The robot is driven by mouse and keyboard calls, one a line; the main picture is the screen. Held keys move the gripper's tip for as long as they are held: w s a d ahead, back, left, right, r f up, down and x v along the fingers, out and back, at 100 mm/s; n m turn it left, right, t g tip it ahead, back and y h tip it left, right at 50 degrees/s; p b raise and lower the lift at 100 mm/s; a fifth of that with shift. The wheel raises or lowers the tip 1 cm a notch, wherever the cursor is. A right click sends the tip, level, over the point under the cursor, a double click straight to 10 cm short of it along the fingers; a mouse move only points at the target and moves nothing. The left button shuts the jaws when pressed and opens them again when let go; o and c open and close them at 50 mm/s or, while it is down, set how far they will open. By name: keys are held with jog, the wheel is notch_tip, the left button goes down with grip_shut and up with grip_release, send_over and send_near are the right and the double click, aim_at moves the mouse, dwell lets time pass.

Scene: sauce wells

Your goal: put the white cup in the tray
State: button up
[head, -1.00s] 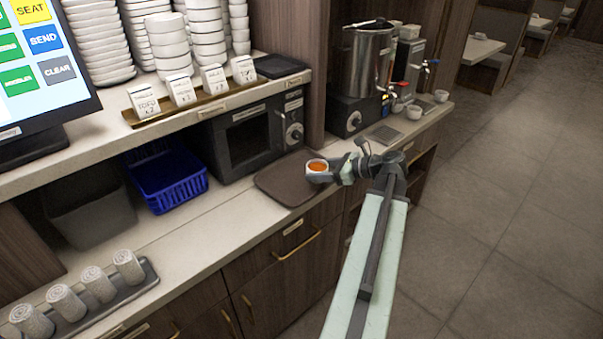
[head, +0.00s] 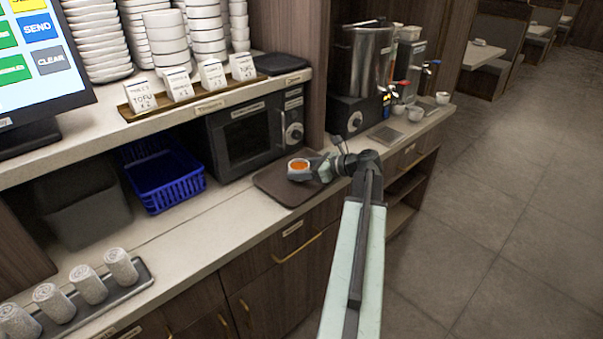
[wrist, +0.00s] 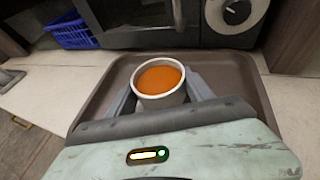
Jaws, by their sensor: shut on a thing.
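The white cup (head: 299,171), filled with orange sauce, is between the fingers of my gripper (head: 306,171). The wrist view shows the cup (wrist: 159,84) upright, with a finger of my gripper (wrist: 163,97) on each side of it. The brown tray (head: 276,188) lies on the counter in front of the microwave. In the wrist view the tray (wrist: 243,82) spreads behind and around the cup, and the cup is over it. I cannot tell whether the cup's base touches the tray. The gripper hides part of the tray's near side.
A black microwave (head: 252,134) stands behind the tray, and a blue basket (head: 166,181) is to its left. A metal urn (head: 366,65) and small cups (head: 415,113) are at the right. The counter left of the tray is clear.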

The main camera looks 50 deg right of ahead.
jog(key=shift+f, duration=0.2)
jog(key=o, duration=1.8)
jog(key=shift+r, duration=0.1)
jog(key=shift+c, duration=0.2)
jog(key=shift+s+d+r+p, duration=0.1)
jog(key=shift+s+r+p, duration=0.2)
jog(key=shift+r, duration=0.1)
jog(key=p+v, duration=0.4)
jog(key=v, duration=0.7)
jog(key=shift+s, duration=0.2)
